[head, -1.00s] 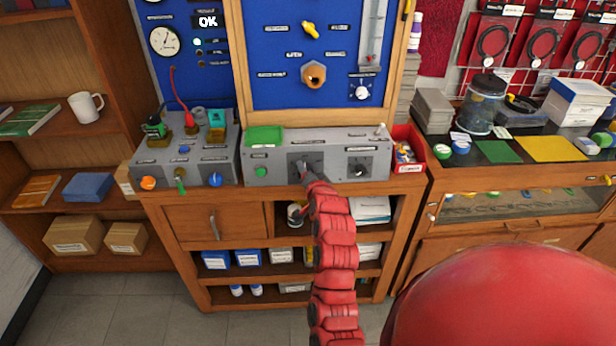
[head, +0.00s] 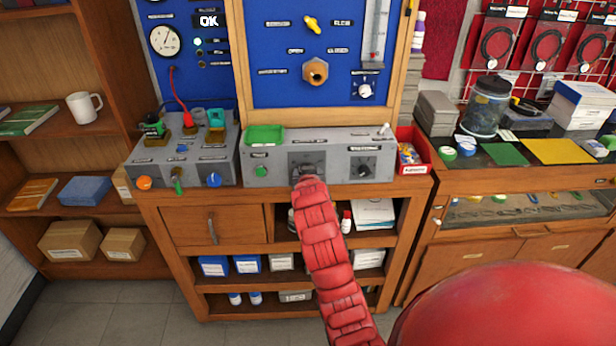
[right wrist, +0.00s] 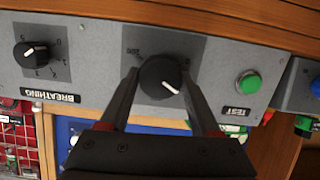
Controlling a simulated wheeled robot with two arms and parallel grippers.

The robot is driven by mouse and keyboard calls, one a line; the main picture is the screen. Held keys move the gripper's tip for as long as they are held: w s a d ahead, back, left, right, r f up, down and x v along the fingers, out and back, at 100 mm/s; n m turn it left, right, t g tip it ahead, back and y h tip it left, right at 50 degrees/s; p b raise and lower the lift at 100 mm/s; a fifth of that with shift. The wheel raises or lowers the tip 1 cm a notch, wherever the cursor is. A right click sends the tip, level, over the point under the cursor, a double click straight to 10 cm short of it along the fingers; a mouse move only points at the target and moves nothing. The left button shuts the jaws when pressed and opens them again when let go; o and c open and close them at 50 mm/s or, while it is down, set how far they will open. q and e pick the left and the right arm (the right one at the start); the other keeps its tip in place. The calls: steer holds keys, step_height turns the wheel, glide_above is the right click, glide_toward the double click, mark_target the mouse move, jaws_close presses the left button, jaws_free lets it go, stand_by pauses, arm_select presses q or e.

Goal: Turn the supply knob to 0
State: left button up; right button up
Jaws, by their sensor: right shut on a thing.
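The supply knob (right wrist: 161,80) is a round black knob on a dark square plate of the grey test box (head: 225,165). In the right wrist view, which is turned upside down, its white pointer mark slants down and right in the picture. My right gripper (right wrist: 161,76) has one finger on each side of the knob and is shut on it. In the head view my right gripper (head: 307,172) and wrist hide most of this knob. The number scale around the knob is only partly readable. My left gripper is not in view.
A second black knob, labelled BREATHING (right wrist: 31,55), and a green TEST button (right wrist: 248,82) flank the supply knob. A grey box with coloured controls (head: 180,160) stands to the left. A red bin (head: 413,150) stands right. A blue gauge panel (head: 290,80) rises behind.

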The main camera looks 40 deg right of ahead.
steer(key=shift+a+f+n, duration=0.15)
steer(key=shift+n, duration=1.05)
steer(key=shift+n+g+h+b, duration=0.3)
steer(key=shift+n+h, duration=0.3)
steer(key=shift+n, duration=0.6)
steer(key=n+h, duration=0.1)
steer(key=n, duration=0.2)
steer(key=shift+f+n, duration=0.15)
steer(key=shift+n, duration=1.15)
steer(key=shift+h+p, duration=0.3)
steer(key=o, duration=1.4)
steer(key=shift+a, duration=0.1)
